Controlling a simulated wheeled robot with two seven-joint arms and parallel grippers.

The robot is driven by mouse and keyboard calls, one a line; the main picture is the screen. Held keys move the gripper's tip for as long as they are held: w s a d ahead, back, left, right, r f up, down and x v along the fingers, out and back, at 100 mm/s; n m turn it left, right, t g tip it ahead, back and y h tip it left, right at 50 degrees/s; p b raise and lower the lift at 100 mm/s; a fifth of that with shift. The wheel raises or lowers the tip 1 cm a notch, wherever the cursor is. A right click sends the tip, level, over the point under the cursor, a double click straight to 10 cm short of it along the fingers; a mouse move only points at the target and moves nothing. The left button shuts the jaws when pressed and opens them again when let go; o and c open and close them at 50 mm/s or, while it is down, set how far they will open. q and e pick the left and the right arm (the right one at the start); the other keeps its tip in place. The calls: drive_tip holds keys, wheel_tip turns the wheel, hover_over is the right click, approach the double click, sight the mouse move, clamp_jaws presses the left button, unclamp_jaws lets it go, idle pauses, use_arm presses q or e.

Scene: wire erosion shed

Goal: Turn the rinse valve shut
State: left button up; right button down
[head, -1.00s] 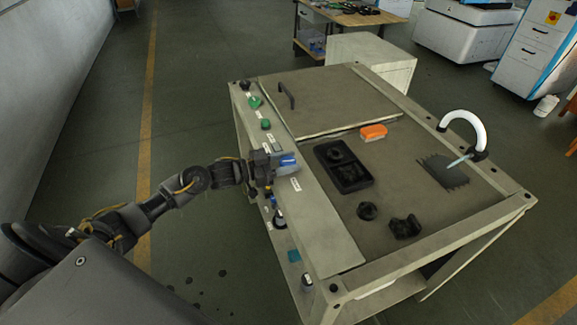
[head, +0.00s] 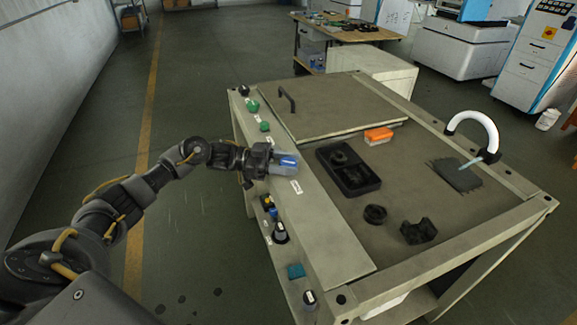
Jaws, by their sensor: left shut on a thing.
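My right gripper is not in view.
Along the panel are green knobs (head: 265,127), a dark knob (head: 280,233) and a teal block (head: 296,271). On the bench top are a black tray (head: 362,187), an orange block (head: 378,135), dark parts and a white curved spout (head: 474,117). Floor to the left is clear.

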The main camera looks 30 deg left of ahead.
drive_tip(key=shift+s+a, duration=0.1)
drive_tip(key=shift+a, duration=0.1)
use_arm(q)
drive_tip(key=o, duration=0.8)
drive_tip(key=shift+o, duration=0.8)
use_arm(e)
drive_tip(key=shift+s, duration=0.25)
use_arm(q)
drive_tip(key=shift+s+a, duration=0.1)
drive_tip(key=shift+a, duration=0.2)
drive_tip(key=b+v, duration=0.2)
drive_tip(key=v, duration=0.8)
drive_tip(key=shift+b, duration=0.3)
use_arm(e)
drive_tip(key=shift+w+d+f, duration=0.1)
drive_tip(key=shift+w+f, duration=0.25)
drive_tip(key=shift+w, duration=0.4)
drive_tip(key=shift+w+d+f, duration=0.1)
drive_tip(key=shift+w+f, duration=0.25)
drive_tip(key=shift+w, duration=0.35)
use_arm(q)
drive_tip(key=shift+s, duration=0.1)
